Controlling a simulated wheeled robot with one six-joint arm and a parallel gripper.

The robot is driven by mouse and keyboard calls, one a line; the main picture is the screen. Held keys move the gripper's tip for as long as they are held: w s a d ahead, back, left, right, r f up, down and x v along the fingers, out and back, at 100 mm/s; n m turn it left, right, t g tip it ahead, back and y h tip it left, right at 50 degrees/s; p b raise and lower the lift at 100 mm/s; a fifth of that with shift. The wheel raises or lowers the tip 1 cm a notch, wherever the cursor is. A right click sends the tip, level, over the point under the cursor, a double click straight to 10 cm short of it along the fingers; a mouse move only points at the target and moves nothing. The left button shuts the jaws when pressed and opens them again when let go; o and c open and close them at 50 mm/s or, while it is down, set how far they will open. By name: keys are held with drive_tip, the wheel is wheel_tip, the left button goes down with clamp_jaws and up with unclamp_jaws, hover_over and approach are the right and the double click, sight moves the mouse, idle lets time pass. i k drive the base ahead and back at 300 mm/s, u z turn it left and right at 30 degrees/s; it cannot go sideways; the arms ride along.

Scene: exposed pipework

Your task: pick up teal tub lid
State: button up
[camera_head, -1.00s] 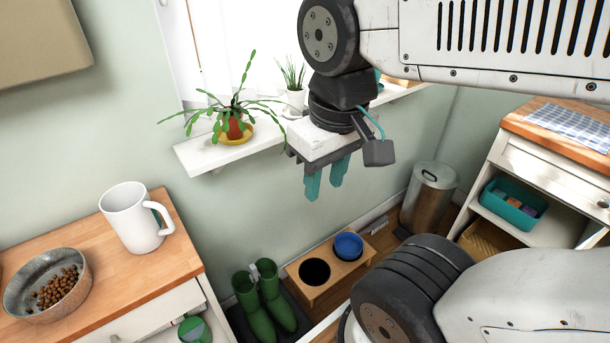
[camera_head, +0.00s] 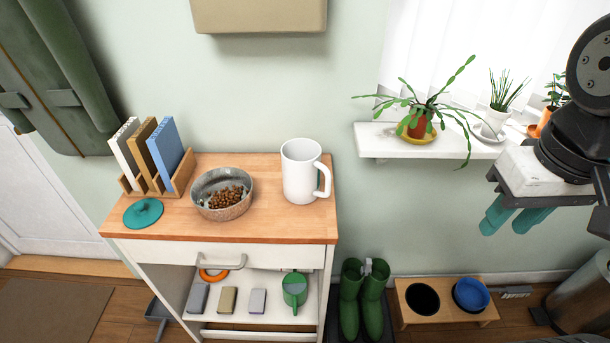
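The teal tub lid (camera_head: 143,213) lies on the left front part of the wooden cabinet top, with a small knob on it. It is in front of the book rack and left of the pet food bowl. My gripper (camera_head: 510,219) is at the right of the view, far from the lid, below the right part of the window sill. Its two teal fingers point down and to the left. They look a little apart with nothing seen between them.
The cabinet top (camera_head: 270,225) also holds a metal bowl of kibble (camera_head: 222,193), a white mug (camera_head: 302,172) and a wooden rack with books (camera_head: 160,160). A sill (camera_head: 380,142) with potted plants is on the wall. Green boots (camera_head: 362,298) and a bowl stand (camera_head: 440,302) are on the floor.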

sight(144, 212)
drive_tip(key=u, duration=1)
drive_tip(key=k, duration=0.55)
drive_tip(key=u, duration=0.9)
drive_tip(key=i, duration=1.25)
drive_tip(key=z, duration=0.9)
